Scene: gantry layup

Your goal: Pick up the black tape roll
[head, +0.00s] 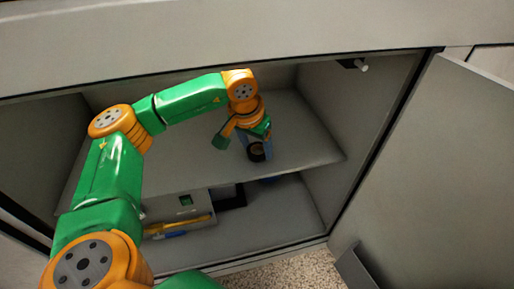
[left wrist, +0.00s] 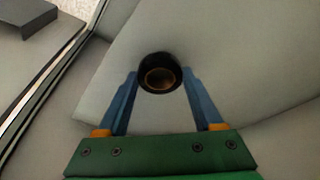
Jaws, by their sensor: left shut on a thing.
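The black tape roll (left wrist: 160,58) has a brown inner core and shows between the two blue fingers of my left gripper (left wrist: 160,82) in the left wrist view. The fingers are shut on its sides. In the head view the tape roll (head: 256,152) is at the end of my left gripper (head: 256,143), over the upper shelf (head: 180,167) inside the grey cabinet. I cannot tell whether the roll touches the shelf. My right gripper is not in view.
The cabinet's right door (head: 440,170) stands open. Below the shelf are a grey box (head: 178,207), a yellow tool (head: 178,225) and a dark frame-like thing (head: 231,197). The right part of the upper shelf is clear.

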